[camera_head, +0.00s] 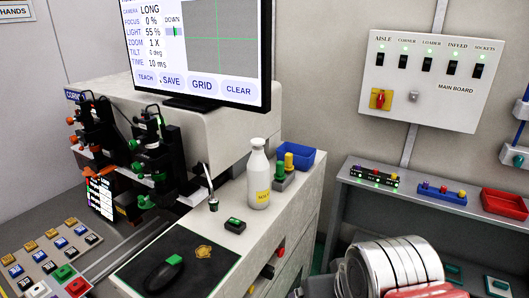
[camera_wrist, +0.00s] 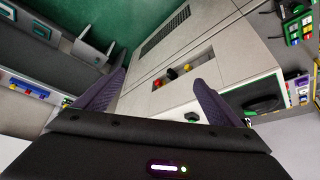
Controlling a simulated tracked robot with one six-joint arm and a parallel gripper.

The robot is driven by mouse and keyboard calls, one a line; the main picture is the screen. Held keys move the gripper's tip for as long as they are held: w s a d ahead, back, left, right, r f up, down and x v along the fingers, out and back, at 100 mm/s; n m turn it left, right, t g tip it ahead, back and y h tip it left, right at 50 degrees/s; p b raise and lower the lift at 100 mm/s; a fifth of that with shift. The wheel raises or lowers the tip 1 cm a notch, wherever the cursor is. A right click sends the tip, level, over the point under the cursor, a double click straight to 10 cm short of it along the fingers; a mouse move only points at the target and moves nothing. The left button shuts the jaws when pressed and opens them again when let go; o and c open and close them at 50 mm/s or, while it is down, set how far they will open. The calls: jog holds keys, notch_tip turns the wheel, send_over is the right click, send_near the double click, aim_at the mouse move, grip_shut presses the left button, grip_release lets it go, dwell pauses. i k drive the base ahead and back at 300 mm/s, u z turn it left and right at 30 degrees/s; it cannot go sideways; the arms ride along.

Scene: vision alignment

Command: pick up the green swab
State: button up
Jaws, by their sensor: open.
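No item is plainly readable as a green swab. A green capped cylinder (camera_head: 280,176) stands beside a yellow one (camera_head: 289,163) behind the white bottle (camera_head: 259,180); I cannot tell whether either is the swab. My gripper (camera_wrist: 157,97) is open and empty in the wrist view, its two dark fingers spread before the cabinet front. My gripper's fingers are not visible in the head view.
A small dark box with a green top (camera_head: 235,225), a dark mat (camera_head: 177,262) with a mouse and a blue bin (camera_head: 294,156) share the counter. A monitor (camera_head: 198,50) stands behind. A recess in the cabinet front holds red and yellow knobs (camera_wrist: 172,74). A shelf (camera_head: 400,190) is at right.

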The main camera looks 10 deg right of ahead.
aim_at(279, 174)
jog(key=z, duration=1.35)
jog(key=i, duration=2.3)
jog(key=u, duration=0.1)
